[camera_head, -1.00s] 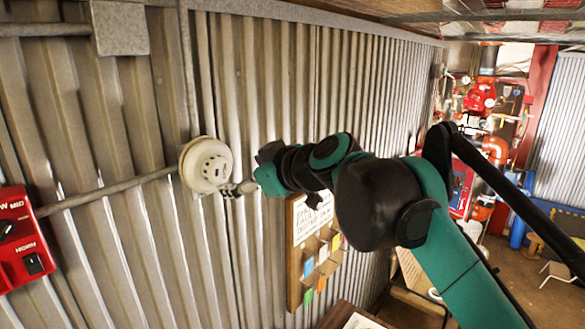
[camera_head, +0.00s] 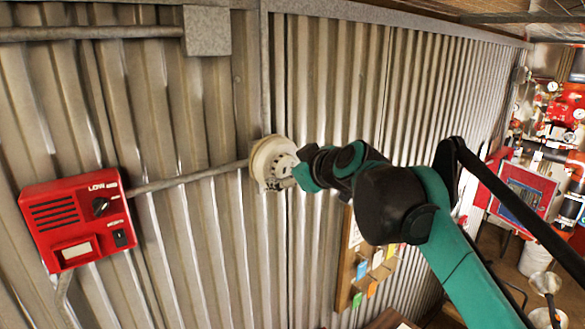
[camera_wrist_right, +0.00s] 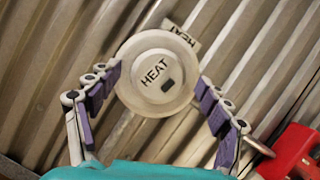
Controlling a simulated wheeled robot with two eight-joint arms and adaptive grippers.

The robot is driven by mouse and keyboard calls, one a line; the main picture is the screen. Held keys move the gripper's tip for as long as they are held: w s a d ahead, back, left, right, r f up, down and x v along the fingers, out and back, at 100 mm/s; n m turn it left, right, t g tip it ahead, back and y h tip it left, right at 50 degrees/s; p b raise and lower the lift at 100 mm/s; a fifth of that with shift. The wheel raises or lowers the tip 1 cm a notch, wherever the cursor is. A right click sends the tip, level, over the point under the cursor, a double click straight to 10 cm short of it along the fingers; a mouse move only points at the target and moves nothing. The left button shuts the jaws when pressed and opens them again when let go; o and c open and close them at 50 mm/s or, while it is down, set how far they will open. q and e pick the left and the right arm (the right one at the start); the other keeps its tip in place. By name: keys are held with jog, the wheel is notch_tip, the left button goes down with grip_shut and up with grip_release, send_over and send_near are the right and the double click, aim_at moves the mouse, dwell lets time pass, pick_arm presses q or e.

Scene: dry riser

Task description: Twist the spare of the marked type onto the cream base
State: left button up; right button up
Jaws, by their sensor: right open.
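A round white unit marked HEAT (camera_wrist_right: 157,74) sits at the wall, face toward my right wrist camera. Behind it is the cream base, mostly hidden, with a second HEAT label (camera_wrist_right: 181,35) beside its upper right edge. In the head view the round cream base and unit (camera_head: 268,163) are at the conduit's end on the corrugated wall. My right gripper (camera_wrist_right: 160,84) is open, its purple-padded fingers on either side of the unit; I cannot tell whether they touch it. In the head view my right gripper (camera_head: 287,181) is close to the unit. My left gripper is out of view.
A red control box (camera_head: 78,218) is on the wall at left. A grey conduit (camera_head: 190,177) runs from near it to the base. A wooden board with coloured cards (camera_head: 362,270) hangs below my right arm. Red pipework (camera_head: 565,110) stands far right.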

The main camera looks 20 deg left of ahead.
jog(key=shift+w, duration=0.1)
jog(key=c, duration=1.3)
